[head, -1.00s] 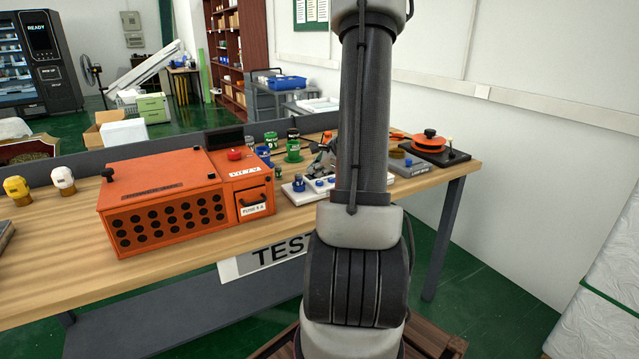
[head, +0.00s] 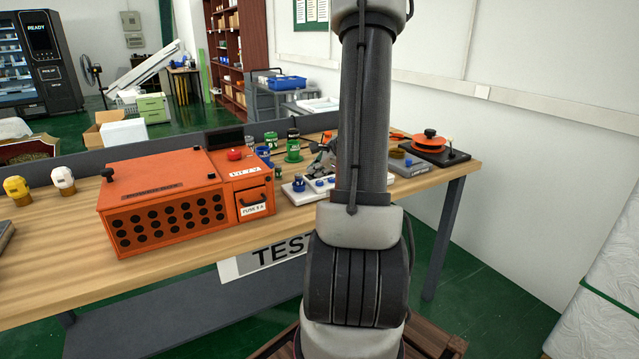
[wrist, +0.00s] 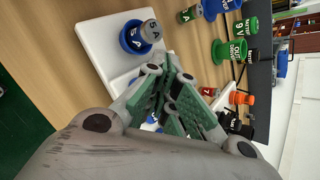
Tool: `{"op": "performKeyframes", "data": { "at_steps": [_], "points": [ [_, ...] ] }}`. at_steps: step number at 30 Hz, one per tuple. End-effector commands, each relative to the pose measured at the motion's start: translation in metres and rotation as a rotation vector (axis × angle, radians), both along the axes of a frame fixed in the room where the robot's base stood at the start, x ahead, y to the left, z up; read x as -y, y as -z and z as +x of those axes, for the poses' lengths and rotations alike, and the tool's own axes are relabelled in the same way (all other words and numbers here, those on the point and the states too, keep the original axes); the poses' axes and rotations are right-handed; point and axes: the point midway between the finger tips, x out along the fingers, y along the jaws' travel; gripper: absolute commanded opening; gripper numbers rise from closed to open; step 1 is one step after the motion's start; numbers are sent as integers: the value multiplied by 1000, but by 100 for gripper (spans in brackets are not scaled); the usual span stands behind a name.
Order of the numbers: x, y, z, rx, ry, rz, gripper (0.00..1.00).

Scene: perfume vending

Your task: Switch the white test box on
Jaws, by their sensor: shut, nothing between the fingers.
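The white test box (head: 297,194) stands on the wooden bench, right of the orange machine, partly hidden behind my arm in the head view. In the wrist view a white box (wrist: 98,40) carries a blue round holder (wrist: 130,38) with a grey cylinder (wrist: 151,31) marked "5A" beside or in it. My gripper (wrist: 170,90) is shut and empty, with its green-padded fingers together over the lower right of the white box. I cannot tell whether the fingertips touch it. Its switch is not clearly visible; the fingers cover part of the box.
An orange machine (head: 160,201) with a red knob stands to the left on the bench. Green and dark cylinders (head: 293,146) stand behind the white box. A grey block (head: 403,163) and a black base with an orange disc (head: 428,146) are to the right. Bare wood lies at the front edge.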

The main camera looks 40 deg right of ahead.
Motion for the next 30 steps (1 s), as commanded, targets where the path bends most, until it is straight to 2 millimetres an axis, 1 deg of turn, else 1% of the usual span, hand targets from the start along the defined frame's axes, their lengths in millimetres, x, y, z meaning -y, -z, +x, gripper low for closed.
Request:
{"op": "performKeyframes", "data": {
  "at_steps": [12, 30],
  "points": [
    [0, 8, 0, 0, 0, 0, 0],
    [0, 11, 0, 0, 0, 0, 0]
  ]
}}
